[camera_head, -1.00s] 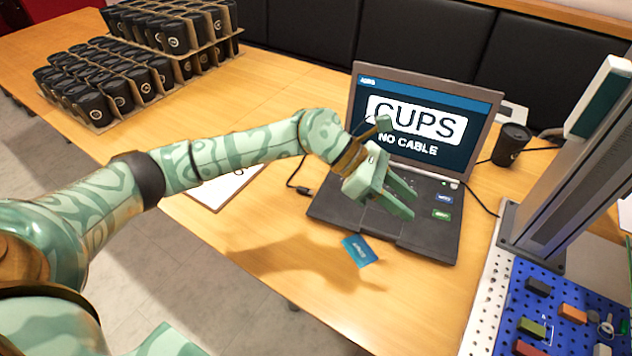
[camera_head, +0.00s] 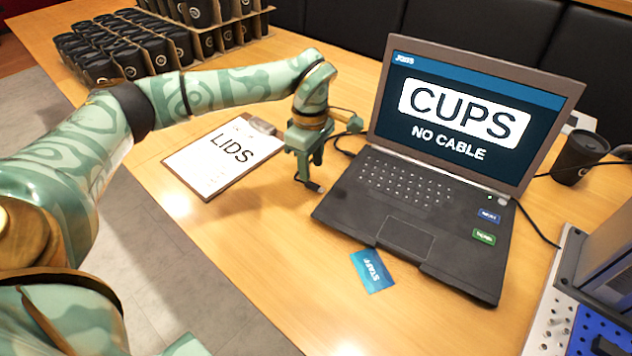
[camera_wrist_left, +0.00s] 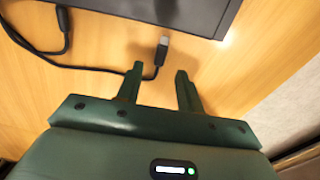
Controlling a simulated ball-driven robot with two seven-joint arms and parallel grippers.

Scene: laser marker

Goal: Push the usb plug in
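The usb plug (camera_wrist_left: 162,45) lies on the wooden table with its pale metal end toward the laptop (camera_wrist_left: 190,10) edge, clear of it. Its black cable (camera_wrist_left: 95,68) runs off to the left. My left gripper (camera_wrist_left: 157,72) is open, with the plug just beyond its fingertips, roughly between them. I see no contact with the plug. In the head view my left gripper (camera_head: 307,175) points down beside the left side of the open laptop (camera_head: 440,140), whose screen reads "CUPS NO CABLE". The laptop's port is not clearly visible. My right gripper is out of view.
A clipboard (camera_head: 218,160) marked "LIDS" lies left of my left gripper. A blue staff card (camera_head: 372,270) lies at the laptop's front edge. A black cup (camera_head: 578,160) stands right of the laptop. Cup racks (camera_head: 150,45) stand at the back left.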

